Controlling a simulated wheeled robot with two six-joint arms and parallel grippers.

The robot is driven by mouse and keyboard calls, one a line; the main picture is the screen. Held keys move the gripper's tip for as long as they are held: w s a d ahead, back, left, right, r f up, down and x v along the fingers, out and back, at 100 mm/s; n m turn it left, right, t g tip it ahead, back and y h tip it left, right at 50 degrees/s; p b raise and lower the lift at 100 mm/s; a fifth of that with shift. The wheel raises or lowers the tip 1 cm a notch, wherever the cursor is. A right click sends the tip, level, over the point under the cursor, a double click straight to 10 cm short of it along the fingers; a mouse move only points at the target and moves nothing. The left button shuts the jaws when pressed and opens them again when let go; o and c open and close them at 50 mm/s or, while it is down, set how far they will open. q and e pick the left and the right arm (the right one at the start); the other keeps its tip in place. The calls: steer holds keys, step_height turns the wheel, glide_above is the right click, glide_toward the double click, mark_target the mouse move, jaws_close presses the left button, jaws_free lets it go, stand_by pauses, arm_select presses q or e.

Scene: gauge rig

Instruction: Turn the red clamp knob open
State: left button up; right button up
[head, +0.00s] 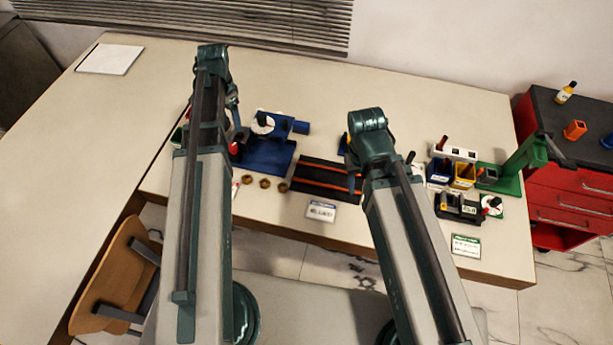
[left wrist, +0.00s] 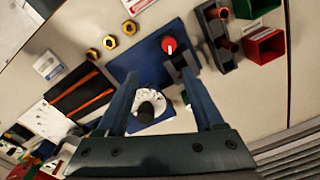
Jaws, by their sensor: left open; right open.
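The red clamp knob (left wrist: 169,45) has a white mark and sits on the blue gauge rig (left wrist: 129,64) in the left wrist view. In the head view the knob (head: 235,147) shows partly beside my left arm, on the left side of the blue rig (head: 266,156). My left gripper (left wrist: 159,76) is open and empty, above the rig. The knob lies beyond its fingertips, apart from them. A white dial with a black knob (left wrist: 148,106) shows between the fingers. In the head view my left gripper (head: 236,127) is mostly hidden. My right gripper is hidden behind its arm.
Several brass nuts (head: 265,183) lie in front of the rig. A black tray with orange strips (head: 322,180) stands to its right. A dark holder (left wrist: 222,45) and a red bin (left wrist: 264,45) stand close by the knob.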

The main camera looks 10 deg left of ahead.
arm_select(q)
steer(key=s+d+f+b, duration=0.2)
steer(key=s+d, duration=0.2)
steer(key=d, duration=0.4)
steer(key=s+d+f+n+b, duration=0.1)
steer(key=s+d+f+b, duration=0.2)
steer(key=d, duration=0.6)
steer(key=s+d+f+n+y+b, duration=0.1)
steer(key=s+d+f+b, duration=0.1)
steer(key=s+d, duration=0.3)
steer(key=shift+s+d+f, duration=0.3)
steer(key=shift+d+f, duration=0.1)
steer(key=shift+d, duration=1.25)
arm_select(e)
step_height(320, 180, down, 8)
arm_select(q)
step_height(320, 180, up, 9)
steer(key=n+h+p, duration=0.1)
steer(key=n+p, duration=0.6)
steer(key=p, duration=0.1)
glide_above(232, 146)
arm_select(e)
step_height(232, 146, up, 9)
arm_select(q)
step_height(232, 146, down, 14)
steer(key=b, duration=1.3)
steer(key=shift+f, duration=0.15)
arm_select(e)
steer(key=f, duration=1.4)
steer(key=shift+s, duration=0.3)
